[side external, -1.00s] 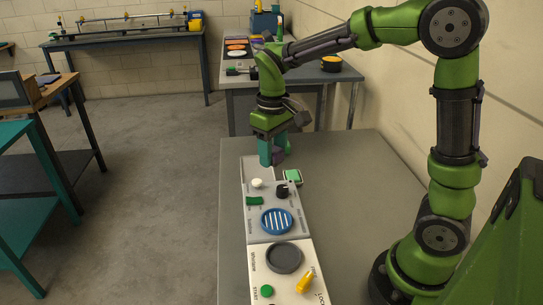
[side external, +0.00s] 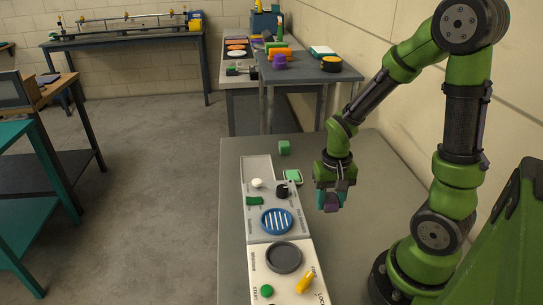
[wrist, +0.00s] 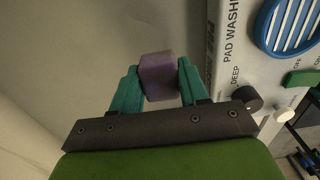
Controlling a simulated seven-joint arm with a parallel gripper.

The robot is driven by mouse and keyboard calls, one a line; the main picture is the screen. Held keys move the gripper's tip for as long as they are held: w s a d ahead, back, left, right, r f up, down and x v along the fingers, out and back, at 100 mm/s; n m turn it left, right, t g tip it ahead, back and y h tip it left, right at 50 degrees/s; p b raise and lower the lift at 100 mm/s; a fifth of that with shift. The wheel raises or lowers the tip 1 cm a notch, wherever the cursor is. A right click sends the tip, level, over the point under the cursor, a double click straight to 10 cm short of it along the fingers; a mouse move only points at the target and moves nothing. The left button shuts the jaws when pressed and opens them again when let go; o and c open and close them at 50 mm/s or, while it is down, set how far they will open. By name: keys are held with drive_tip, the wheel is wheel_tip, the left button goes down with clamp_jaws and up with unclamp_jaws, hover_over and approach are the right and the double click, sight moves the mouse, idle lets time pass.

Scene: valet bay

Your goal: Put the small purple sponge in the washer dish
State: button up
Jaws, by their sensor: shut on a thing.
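My gripper (side external: 330,196) is shut on the small purple sponge (side external: 331,204), to the right of the white control panel. In the wrist view the sponge (wrist: 158,77) sits between the two teal fingertips. I take the round blue dish with white stripes (side external: 276,221) to be the washer dish; it is set in the panel, left of my gripper. In the wrist view this dish (wrist: 290,25) is at the upper right, near the panel lettering "PAD WASH". No sponge shows on it.
A round dark grey dish (side external: 284,257), a yellow lever (side external: 305,281) and a black knob (side external: 282,191) are on the panel. Bare grey table lies right of the panel.

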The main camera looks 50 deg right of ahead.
sight(327, 221)
drive_tip(key=shift+f, duration=2.2)
drive_tip(key=shift+f, duration=0.15)
drive_tip(key=o, duration=1)
